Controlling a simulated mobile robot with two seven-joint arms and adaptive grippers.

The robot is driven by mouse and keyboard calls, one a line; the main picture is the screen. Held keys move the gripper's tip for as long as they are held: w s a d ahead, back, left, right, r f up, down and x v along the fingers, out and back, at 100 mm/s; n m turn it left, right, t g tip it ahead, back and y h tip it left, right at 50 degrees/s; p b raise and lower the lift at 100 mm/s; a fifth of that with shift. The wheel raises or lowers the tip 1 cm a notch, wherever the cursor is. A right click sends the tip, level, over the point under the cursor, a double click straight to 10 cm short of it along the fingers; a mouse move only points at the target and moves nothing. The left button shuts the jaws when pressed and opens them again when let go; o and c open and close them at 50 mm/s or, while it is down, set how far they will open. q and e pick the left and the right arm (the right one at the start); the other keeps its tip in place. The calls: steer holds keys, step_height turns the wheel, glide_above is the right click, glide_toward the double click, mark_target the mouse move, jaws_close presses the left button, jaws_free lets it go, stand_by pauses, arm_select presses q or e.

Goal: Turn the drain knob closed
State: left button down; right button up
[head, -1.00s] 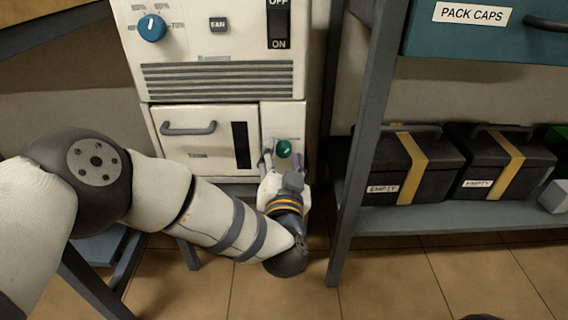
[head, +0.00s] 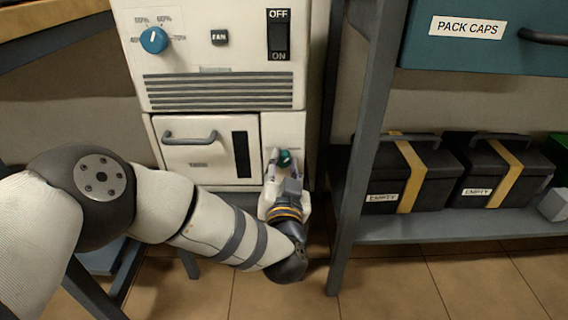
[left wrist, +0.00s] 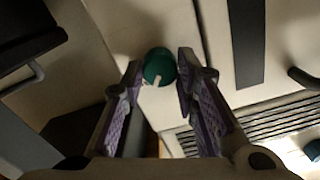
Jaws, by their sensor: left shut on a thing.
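The green drain knob (head: 285,158) sits on the narrow lower-right panel of the white cabinet, right of the drawer. My left gripper (head: 284,161) reaches it from below, with one finger on each side, and is shut on it. In the left wrist view the round knob (left wrist: 160,62) shows between the fingertips, with a small pale mark at its lower edge. The fingers hide part of the panel around it, and any label there is too small to read. My right gripper is not in view.
Above are a blue dial (head: 154,40), a FAN button (head: 219,37) and an OFF/ON switch (head: 279,35). A drawer handle (head: 189,137) is left of the knob. A grey shelf post (head: 358,160) stands close on the right, with black EMPTY boxes (head: 380,180) on the shelf.

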arm_select(q)
steer(key=n+p, duration=0.1)
steer(key=n, duration=0.2)
steer(key=shift+r+p, duration=0.1)
steer(key=shift+p, duration=0.2)
steer(key=n+p, duration=0.1)
steer(key=n, duration=0.8)
steer(key=shift+a+p, duration=0.1)
steer(key=shift+p, duration=0.3)
steer(key=shift+f+n, duration=0.2)
steer(key=shift+n, duration=2)
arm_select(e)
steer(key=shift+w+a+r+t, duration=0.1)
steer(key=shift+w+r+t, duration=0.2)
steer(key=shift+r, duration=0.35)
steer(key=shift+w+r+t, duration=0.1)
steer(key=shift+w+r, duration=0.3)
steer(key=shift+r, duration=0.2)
arm_select(q)
steer(key=c, duration=1.2)
jaws_free()
steer(key=shift+c, duration=0.2)
